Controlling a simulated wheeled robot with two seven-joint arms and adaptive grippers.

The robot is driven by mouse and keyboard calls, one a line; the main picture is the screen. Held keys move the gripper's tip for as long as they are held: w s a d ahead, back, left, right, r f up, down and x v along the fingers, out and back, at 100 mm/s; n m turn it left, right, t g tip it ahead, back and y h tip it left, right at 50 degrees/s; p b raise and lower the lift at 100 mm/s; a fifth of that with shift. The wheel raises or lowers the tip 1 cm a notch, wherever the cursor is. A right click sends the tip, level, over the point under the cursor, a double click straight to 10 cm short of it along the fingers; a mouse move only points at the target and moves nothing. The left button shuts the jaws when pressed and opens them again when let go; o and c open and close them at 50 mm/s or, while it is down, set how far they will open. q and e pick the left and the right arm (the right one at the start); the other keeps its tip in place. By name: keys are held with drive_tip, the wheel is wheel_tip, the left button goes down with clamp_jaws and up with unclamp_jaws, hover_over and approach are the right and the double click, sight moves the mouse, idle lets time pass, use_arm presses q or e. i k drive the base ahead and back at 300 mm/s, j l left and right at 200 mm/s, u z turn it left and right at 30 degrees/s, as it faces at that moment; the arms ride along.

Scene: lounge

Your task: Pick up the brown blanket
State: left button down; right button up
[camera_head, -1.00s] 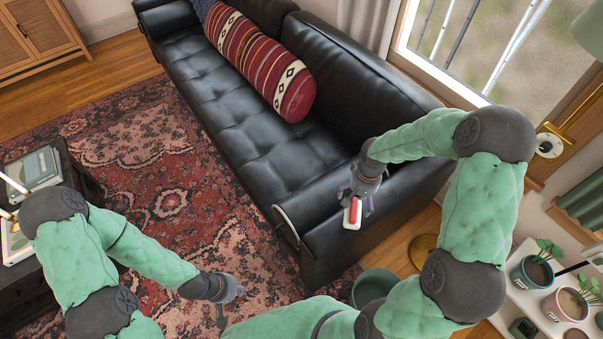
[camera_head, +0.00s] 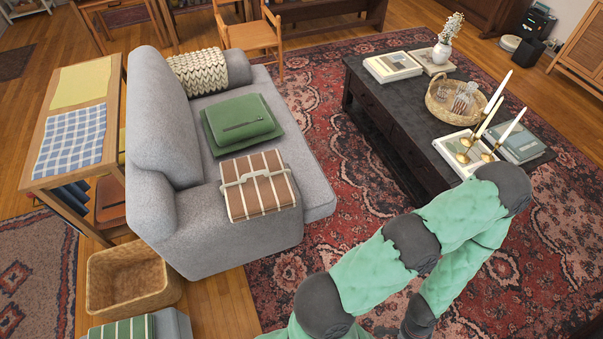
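The brown blanket (camera_head: 280,192) is a folded bundle with cream stripes and a pale strap-like handle across its top. It lies on the near arm of the grey sofa (camera_head: 235,240), left of the middle of the head view. One of my green arms shows at the lower right, apart from the blanket and bent over the rug. Its dark wrist reaches the bottom edge and its gripper is out of the picture. My other arm and its gripper are not in view.
A green folded bundle (camera_head: 240,122) lies on the sofa seat. A wicker basket (camera_head: 128,278) stands on the floor left of the sofa. A dark coffee table (camera_head: 408,150) with candles and a basket stands right. Open rug (camera_head: 300,285) lies between sofa and table.

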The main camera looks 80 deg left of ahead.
sight(254, 186)
drive_tip(key=i+j+u, duration=0.1)
drive_tip(key=u, duration=1.2)
drive_tip(key=i+l, duration=0.05)
